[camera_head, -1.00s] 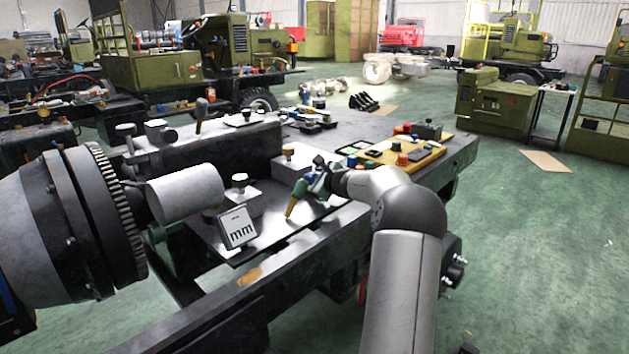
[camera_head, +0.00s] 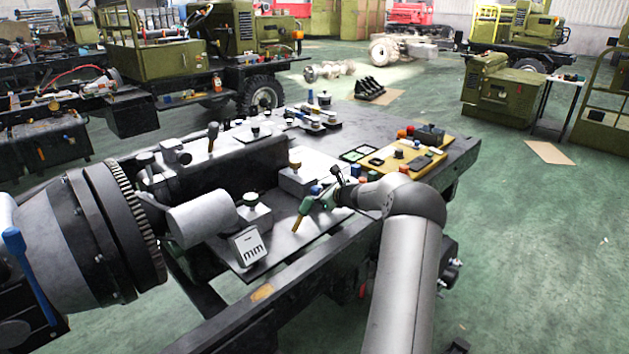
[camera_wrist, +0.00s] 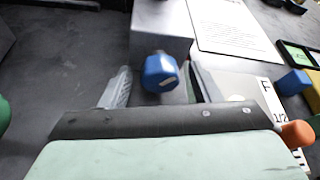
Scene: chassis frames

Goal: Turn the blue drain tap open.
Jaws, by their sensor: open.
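A long blue lever handle (camera_head: 28,272), which looks like the drain tap, stands tilted at the left edge of the head view. It is beside a large grey ribbed drum (camera_head: 85,235), and its lower end is near the frame's bottom left. My gripper (camera_wrist: 160,76) is open, with its two grey fingers apart. In the head view my gripper (camera_head: 335,188) is over the bench, far to the right of the lever and not touching it. In the wrist view a blue faceted knob (camera_wrist: 160,72) shows between the fingers, in front of a grey block. I cannot tell its exact distance.
A grey block (camera_head: 296,180) with a brass-coloured knob and an "mm" sign (camera_head: 249,248) stand on the bench. A green tool with a yellow tip (camera_head: 297,222) is close to my gripper. A yellow board (camera_head: 412,157) with parts lies behind. Green floor is open at right.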

